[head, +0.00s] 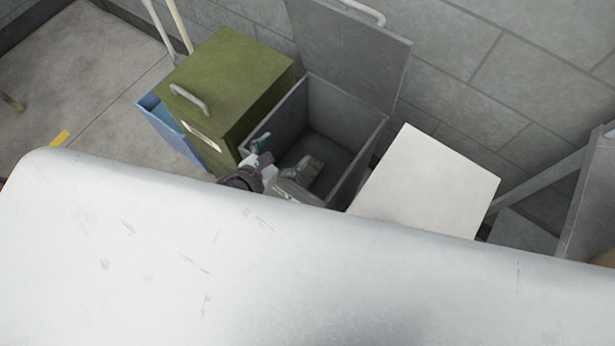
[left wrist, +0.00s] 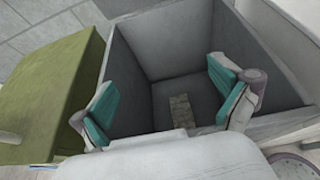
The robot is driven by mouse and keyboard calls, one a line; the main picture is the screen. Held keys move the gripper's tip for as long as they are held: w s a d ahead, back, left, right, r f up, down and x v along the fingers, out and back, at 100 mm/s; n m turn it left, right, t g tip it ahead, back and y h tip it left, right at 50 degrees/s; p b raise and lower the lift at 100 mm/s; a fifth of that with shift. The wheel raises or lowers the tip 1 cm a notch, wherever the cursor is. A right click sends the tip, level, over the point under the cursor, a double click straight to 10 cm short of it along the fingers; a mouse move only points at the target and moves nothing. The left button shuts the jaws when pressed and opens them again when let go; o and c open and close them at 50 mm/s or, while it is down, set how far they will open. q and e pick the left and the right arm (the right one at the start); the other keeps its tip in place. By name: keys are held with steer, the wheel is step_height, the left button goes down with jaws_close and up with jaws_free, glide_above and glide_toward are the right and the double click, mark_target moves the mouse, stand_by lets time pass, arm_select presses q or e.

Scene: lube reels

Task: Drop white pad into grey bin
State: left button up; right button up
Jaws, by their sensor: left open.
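The grey bin (head: 345,128) stands against the wall with its lid (head: 355,45) raised. My left gripper (head: 277,157) is over the bin's near left side, its teal-padded fingers spread wide with nothing between them. The left wrist view looks down between these fingers into the grey bin (left wrist: 160,45). A small pale, mottled pad (left wrist: 181,110) lies flat on the bin floor, apart from the fingers; it looks like the white pad, though greyish in the shade. My right gripper is not in view.
A green bin (head: 228,80) with a closed lid stands left of the grey one, with a blue bin (head: 172,128) beyond it. A white box-like surface (head: 425,185) is to the right. A large white surface fills the foreground.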

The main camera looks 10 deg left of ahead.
arm_select(q)
steer(key=v, duration=0.7)
steer(key=shift+w, duration=0.1)
